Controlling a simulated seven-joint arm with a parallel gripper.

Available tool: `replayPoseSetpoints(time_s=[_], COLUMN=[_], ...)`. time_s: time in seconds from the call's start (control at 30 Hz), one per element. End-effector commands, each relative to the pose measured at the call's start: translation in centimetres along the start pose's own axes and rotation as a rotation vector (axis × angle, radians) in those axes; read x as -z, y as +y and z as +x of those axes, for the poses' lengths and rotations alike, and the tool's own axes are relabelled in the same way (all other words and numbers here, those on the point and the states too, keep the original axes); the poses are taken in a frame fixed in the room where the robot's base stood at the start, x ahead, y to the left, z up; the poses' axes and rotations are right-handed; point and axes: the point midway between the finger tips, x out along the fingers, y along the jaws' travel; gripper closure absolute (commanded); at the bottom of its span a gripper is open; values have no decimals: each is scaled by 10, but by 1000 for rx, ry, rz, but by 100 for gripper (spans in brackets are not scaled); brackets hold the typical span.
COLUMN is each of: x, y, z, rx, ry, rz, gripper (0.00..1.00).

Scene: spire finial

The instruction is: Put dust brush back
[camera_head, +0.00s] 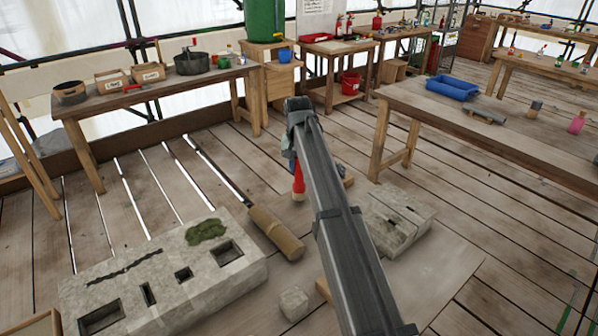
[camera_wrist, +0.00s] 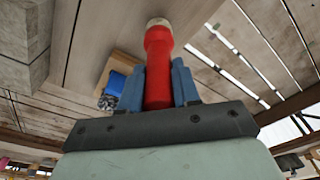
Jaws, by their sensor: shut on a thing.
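My gripper (camera_head: 296,162) is shut on a red handle with a pale end, which looks like the dust brush (camera_head: 298,186). In the wrist view the blue fingers (camera_wrist: 158,85) press on both sides of the red handle (camera_wrist: 158,70), and its pale end (camera_wrist: 158,23) points away from the gripper. The brush hangs roughly upright in the head view, in front of the wooden floor. I cannot make out bristles clearly. The rest of the brush is hidden by the gripper.
Another stone block (camera_head: 405,215) is partly behind my arm. The left bench (camera_head: 160,100) holds boxes and a pot. The right bench (camera_head: 470,125) holds a blue tray (camera_head: 452,87) and has bare room.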

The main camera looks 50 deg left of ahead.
Motion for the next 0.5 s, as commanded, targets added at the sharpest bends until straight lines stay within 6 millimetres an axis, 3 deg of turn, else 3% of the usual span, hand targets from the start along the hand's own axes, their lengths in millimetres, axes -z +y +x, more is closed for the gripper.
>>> replayPoseSetpoints(time_s=[0.13, 0.5], x=[-2, -2], y=[0, 0], z=[18, 21], rx=[0, 0], ry=[0, 0], rz=[0, 0], gripper=[100, 100])
